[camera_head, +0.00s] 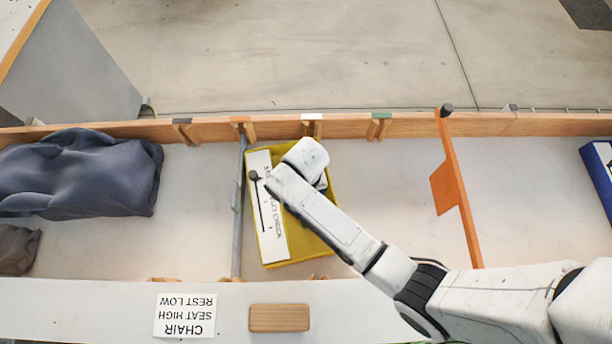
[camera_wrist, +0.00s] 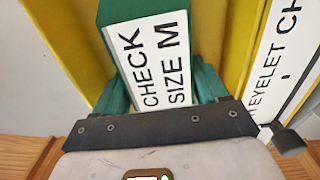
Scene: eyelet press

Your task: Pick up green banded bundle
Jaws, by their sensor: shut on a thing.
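A green block-like bundle (camera_wrist: 119,12) with a white label reading "CHECK SIZE M" (camera_wrist: 153,62) shows in the wrist view. My gripper (camera_wrist: 160,85) is shut on it, with teal-green parts on both sides of the label just beyond the dark palm edge. In the head view my wrist (camera_head: 306,160) is above the right half of a yellow tray (camera_head: 272,255) and hides the bundle and the fingertips. I cannot tell whether the bundle touches the tray floor.
A white strip with printed text (camera_head: 267,208) lies along the tray's left side, close beside my gripper. A grey divider (camera_head: 239,205) stands left of the tray; an orange divider (camera_head: 459,200) stands to the right. A dark blue cloth bundle (camera_head: 85,172) lies far left.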

